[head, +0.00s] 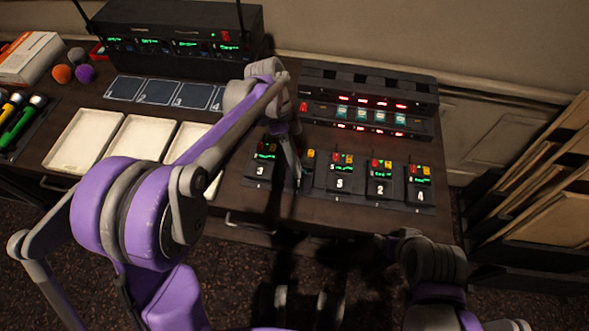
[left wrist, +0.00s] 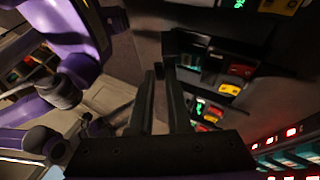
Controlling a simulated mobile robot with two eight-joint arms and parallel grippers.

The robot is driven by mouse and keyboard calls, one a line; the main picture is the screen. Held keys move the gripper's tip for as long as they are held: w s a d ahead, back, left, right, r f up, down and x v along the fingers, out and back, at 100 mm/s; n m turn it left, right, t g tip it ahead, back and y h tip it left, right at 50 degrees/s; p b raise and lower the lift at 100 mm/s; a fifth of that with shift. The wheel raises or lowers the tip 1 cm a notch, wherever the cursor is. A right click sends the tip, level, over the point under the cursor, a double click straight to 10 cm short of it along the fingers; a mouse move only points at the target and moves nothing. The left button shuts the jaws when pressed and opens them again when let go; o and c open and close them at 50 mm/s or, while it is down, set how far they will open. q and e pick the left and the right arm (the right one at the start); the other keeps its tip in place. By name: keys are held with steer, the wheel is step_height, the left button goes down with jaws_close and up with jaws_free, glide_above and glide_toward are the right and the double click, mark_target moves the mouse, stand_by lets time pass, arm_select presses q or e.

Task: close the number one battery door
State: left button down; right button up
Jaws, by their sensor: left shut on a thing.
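A row of dark battery packs with red and yellow tops stands along the desk's front, numbered 3 (head: 260,167), 5 (head: 339,180), 2 (head: 380,187) and 4 (head: 418,192). My left gripper (head: 294,182) points down between packs 3 and 5, in front of another pack (head: 311,155). Only a yellow bit of that pack shows; its number is hidden. In the left wrist view the two black fingers (left wrist: 160,85) are close together against a dark piece, which seems to be the battery door. How far that door stands open cannot be told.
A dark rack with red lights (head: 368,100) stands behind the packs, and a receiver unit (head: 165,35) stands at the back left. White trays (head: 85,140) lie left. Card folders (head: 540,190) stand at right. The desk's front edge is close to the packs.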

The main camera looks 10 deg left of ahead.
arm_select(q)
steer(key=shift+w+f+g, duration=0.15)
steer(key=shift+w+g, duration=0.2)
steer(key=shift+g, duration=0.15)
steer(key=shift+b, duration=0.3)
steer(key=c, duration=0.9)
jaws_free()
steer(key=v, duration=1.1)
steer(key=shift+p, duration=0.45)
